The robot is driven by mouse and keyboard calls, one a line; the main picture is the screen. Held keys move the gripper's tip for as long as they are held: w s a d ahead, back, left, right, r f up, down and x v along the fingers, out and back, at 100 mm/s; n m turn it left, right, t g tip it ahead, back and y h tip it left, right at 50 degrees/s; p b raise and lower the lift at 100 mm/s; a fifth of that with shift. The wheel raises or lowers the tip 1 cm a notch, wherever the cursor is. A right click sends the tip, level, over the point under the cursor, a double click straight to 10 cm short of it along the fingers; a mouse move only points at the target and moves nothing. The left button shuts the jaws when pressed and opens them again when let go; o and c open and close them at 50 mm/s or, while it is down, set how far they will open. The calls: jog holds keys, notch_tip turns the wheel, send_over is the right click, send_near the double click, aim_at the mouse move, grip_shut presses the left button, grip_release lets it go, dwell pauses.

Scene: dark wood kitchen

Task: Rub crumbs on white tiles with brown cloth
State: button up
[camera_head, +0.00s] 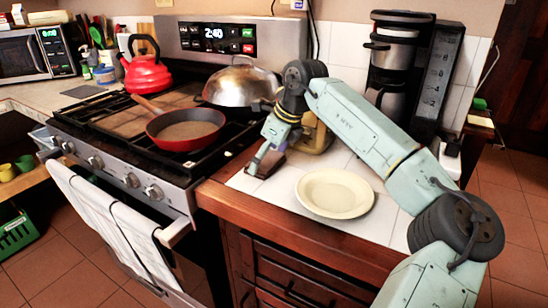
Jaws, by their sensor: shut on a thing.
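My gripper (262,168) reaches down to the left part of the white tiles (295,165), between the stove and the plate. It is shut on the brown cloth (273,163), a small dark brown patch at the fingers, low at the tile surface. The arm and fingers hide much of the cloth, and I cannot tell whether it touches the tiles. Crumbs cannot be made out at this size.
A cream plate (335,193) lies on the tiles right of my gripper. A yellowish container (316,135) is behind it, partly hidden. A coffee maker (405,70) stands at the back. The stove with a red pan (186,130) and domed lid (240,84) is left.

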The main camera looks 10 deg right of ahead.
jog(key=shift+w+a+f+p, duration=0.1)
jog(key=shift+w+a+p, duration=0.15)
jog(key=shift+w+a, duration=0.45)
jog(key=shift+w+a+p, duration=0.25)
jog(key=shift+w+a, duration=0.2)
jog(key=shift+a, duration=0.45)
jog(key=shift+r+p, duration=2.1)
jog(key=shift+r, duration=0.95)
notch_tip(320, 180, up, 3)
jog(key=shift+p, duration=1.15)
